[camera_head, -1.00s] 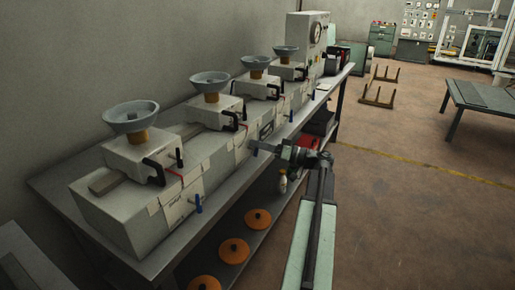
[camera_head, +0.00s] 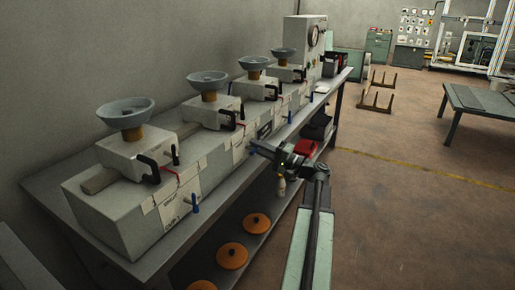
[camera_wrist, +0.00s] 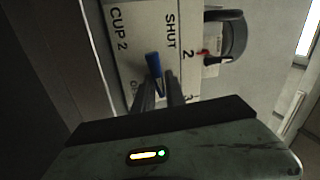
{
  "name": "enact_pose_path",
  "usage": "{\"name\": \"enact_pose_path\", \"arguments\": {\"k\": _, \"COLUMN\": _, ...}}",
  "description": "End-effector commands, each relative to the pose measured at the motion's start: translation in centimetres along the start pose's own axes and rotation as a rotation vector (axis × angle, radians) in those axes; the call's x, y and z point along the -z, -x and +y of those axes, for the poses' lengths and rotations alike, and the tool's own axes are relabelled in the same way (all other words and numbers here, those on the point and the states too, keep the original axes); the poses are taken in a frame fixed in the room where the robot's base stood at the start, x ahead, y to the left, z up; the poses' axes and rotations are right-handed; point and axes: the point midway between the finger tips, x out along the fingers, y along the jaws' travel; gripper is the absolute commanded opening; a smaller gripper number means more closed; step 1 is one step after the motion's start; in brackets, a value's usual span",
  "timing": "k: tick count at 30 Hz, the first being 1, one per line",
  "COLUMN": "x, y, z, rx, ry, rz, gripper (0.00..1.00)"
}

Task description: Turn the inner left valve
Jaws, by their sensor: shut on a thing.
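The blue valve handle (camera_wrist: 154,66) sits on a pale panel (camera_wrist: 135,30) marked "CUP 2" and "SHUT" in the wrist view. My gripper (camera_wrist: 161,88) is shut on this handle, with its two dark fingers around the lower part. In the head view my gripper (camera_head: 254,146) reaches left to the front of the second unit from the near end. The handle itself is hidden or too small to tell there. The second unit's cup (camera_head: 207,83) stands on top of it.
The nearest unit has its own blue handle (camera_head: 196,206) and black clamp (camera_head: 152,166). Similar units stand farther along the bench (camera_head: 165,258). Orange discs (camera_head: 232,256) lie on the lower shelf. The floor (camera_head: 420,220) to the right is open.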

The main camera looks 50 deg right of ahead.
Motion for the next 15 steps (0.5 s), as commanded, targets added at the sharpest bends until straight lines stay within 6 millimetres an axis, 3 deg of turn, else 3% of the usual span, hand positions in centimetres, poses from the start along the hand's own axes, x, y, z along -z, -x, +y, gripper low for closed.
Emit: {"name": "enact_pose_path", "arguments": {"k": 15, "x": 0.03, "y": 0.02, "z": 0.27, "rx": 0.002, "ry": -0.144, "rz": 0.030, "gripper": 0.00}}
